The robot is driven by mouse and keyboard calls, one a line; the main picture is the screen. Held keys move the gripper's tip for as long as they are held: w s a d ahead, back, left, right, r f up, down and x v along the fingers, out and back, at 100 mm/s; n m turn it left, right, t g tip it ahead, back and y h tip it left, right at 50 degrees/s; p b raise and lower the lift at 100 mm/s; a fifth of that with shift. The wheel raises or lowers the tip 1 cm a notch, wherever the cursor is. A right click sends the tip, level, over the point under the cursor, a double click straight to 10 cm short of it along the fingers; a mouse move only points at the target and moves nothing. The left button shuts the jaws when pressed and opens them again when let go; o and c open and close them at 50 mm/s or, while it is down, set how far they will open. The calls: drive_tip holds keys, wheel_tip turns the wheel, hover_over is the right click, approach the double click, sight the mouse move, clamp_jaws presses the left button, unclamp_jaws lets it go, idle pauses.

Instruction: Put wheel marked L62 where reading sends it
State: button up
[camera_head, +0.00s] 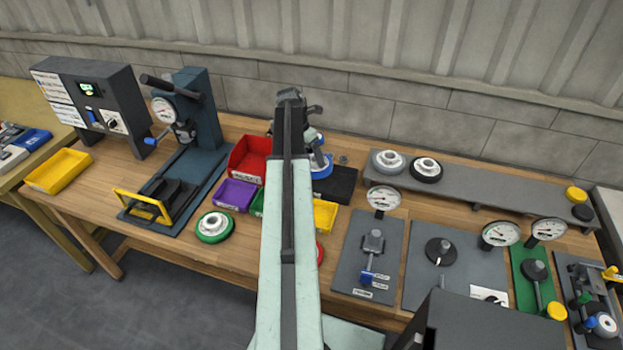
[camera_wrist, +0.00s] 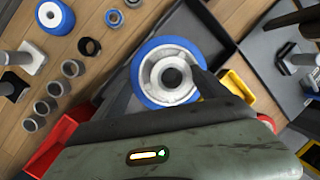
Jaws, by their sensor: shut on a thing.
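My gripper (camera_wrist: 168,82) is shut on a blue-rimmed wheel (camera_wrist: 148,54) with a pale metal hub and dark bore. In the wrist view the wheel sits between the two dark fingers, above a dark tray (camera_wrist: 205,28). No L62 mark can be read on it. In the head view my arm hides most of the gripper, and a blue rim (camera_head: 322,170) shows just right of it, over the black tray (camera_head: 343,186). Another blue wheel (camera_wrist: 55,17) lies at the upper left of the wrist view.
Red (camera_head: 249,158), purple (camera_head: 235,194) and yellow (camera_head: 325,216) bins stand around my arm. A green-rimmed wheel (camera_head: 214,227) lies on the bench. Two wheels sit on the grey shelf (camera_head: 500,187). Dial gauge stations fill the right; a press (camera_head: 190,120) stands left.

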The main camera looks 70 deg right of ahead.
wheel_tip(320, 180, down, 7)
drive_tip(key=b, duration=0.5)
drive_tip(key=shift+f, duration=0.1)
drive_tip(key=shift+r, duration=0.25)
drive_tip(key=shift+f, duration=0.2)
drive_tip(key=o, duration=1.9)
drive_tip(key=shift+r, duration=0.1)
drive_tip(key=p+v, duration=1.1)
drive_tip(key=v, duration=0.1)
drive_tip(key=shift+r+p, duration=0.25)
drive_tip(key=shift+p, duration=0.1)
drive_tip(key=shift+f, duration=0.1)
